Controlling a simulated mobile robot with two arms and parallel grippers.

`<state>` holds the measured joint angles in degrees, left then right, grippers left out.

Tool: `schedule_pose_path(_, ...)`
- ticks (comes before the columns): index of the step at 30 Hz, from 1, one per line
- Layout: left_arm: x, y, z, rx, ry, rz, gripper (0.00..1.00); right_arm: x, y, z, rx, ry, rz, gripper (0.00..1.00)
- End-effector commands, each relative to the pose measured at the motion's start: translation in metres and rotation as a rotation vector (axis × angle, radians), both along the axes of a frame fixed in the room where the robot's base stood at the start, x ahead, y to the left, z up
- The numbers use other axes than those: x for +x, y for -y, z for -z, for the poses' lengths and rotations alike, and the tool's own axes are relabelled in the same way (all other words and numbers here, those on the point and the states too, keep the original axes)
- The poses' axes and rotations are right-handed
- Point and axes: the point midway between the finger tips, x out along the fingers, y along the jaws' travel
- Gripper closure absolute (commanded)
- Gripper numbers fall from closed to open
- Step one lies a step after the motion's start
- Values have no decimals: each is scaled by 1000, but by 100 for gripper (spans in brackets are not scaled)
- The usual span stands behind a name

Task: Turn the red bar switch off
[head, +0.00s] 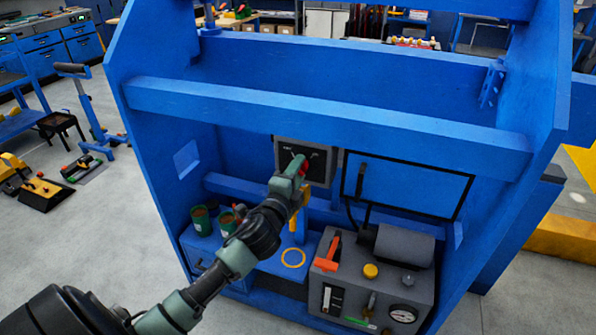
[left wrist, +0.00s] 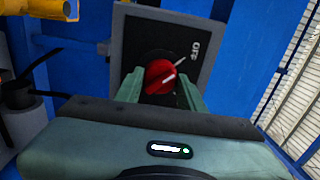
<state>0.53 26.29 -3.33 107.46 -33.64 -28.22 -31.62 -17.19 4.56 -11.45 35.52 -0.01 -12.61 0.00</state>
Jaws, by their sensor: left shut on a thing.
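The red bar switch (left wrist: 160,77) is a round red knob with a white mark, on a dark grey plate (left wrist: 150,38) with the word OFF. My left gripper (left wrist: 159,88) has one green finger on each side of the knob and is shut on it. The white mark on the knob slants up to the right, and a pale line on the plate runs toward OFF. In the head view my left gripper (head: 299,166) reaches the grey switch box (head: 320,162) and hides most of the knob. My right gripper is not in view.
The blue frame has a cross beam (head: 330,115) above the switch box. A black-edged panel (head: 408,186) is on its right. Below stand a grey machine (head: 385,275) with a gauge and red lever, and green cans (head: 202,221). A yellow part (left wrist: 35,10) shows at upper left in the wrist view.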

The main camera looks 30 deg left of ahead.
Motion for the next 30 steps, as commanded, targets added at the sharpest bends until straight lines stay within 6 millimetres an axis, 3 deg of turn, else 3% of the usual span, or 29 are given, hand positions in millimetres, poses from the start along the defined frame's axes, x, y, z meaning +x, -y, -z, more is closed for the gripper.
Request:
schedule_pose_path(10, 0, 0, 0, -6, 0, -1, 100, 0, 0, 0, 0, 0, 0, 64)
schedule_pose_path(11, 0, 0, 0, -6, 0, -1, 56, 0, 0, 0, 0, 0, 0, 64)
schedule_pose_path(12, 0, 0, 0, -5, 0, -1, 45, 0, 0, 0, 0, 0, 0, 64)
schedule_pose_path(13, 0, 0, 0, -5, 0, -1, 40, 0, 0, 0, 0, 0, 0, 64)
schedule_pose_path(23, -2, 0, 1, -3, 0, 0, 40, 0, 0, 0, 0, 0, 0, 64)
schedule_pose_path(30, -34, 8, 3, -5, -2, 1, 40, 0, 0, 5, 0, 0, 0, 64)
